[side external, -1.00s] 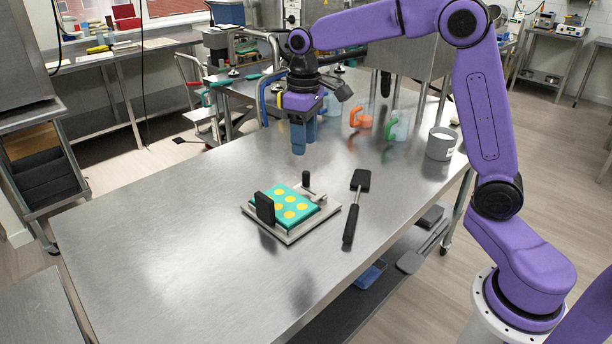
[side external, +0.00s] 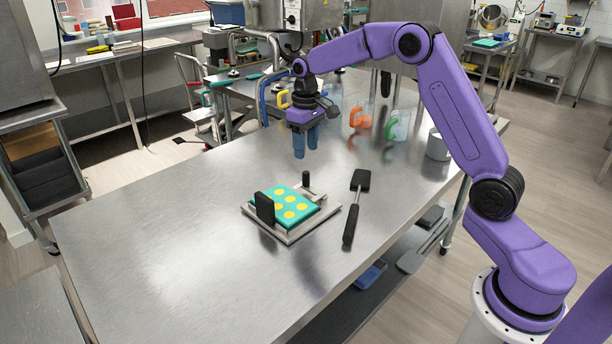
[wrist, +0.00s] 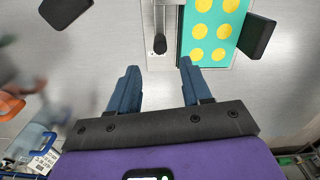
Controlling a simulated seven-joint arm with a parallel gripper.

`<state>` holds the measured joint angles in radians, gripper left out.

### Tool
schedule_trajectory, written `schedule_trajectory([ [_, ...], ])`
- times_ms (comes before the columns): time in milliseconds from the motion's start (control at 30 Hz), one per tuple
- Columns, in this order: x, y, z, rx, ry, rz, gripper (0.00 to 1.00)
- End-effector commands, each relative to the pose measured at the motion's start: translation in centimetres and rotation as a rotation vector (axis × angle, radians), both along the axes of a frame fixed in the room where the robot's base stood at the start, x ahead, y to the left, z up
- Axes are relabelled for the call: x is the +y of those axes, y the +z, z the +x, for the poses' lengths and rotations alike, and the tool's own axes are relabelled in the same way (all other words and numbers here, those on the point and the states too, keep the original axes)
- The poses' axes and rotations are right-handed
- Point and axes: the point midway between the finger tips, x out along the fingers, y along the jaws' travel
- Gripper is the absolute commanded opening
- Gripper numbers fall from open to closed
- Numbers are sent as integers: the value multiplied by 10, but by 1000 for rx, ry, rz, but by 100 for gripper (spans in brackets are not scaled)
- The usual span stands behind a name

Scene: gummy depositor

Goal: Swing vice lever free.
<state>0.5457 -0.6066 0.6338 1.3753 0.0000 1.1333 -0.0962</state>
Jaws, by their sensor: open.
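The vice is a flat metal plate (side external: 290,236) on the table, with an upright black jaw block (side external: 265,208) on its left. A teal mould (side external: 284,206) with yellow round cavities lies in it, beside the block. The vice lever has a black knob (side external: 306,179) standing up at the far side of the plate. In the wrist view the lever knob (wrist: 160,44) lies just beyond my fingertips, between their lines, left of the mould (wrist: 212,30). My gripper (side external: 306,154) is open and empty, above the table behind the vice, touching nothing.
A black-handled spatula (side external: 353,208) lies right of the vice. Several jugs, one with an orange handle (side external: 358,117), and a grey-white pot (side external: 440,145) stand farther back right. The table's left and front areas are clear.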

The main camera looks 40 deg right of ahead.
Motion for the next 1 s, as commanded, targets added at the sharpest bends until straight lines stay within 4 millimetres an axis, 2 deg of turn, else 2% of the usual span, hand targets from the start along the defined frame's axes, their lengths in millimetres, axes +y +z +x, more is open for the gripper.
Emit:
schedule_trajectory([
  [300,0,-60,-1,3,0,0,49],
  [500,0,-86,-1,2,0,0,49],
  [700,0,-96,0,0,1,0,49],
  [967,0,-97,0,-1,1,0,49],
  [1000,0,-97,0,-1,1,0,39],
])
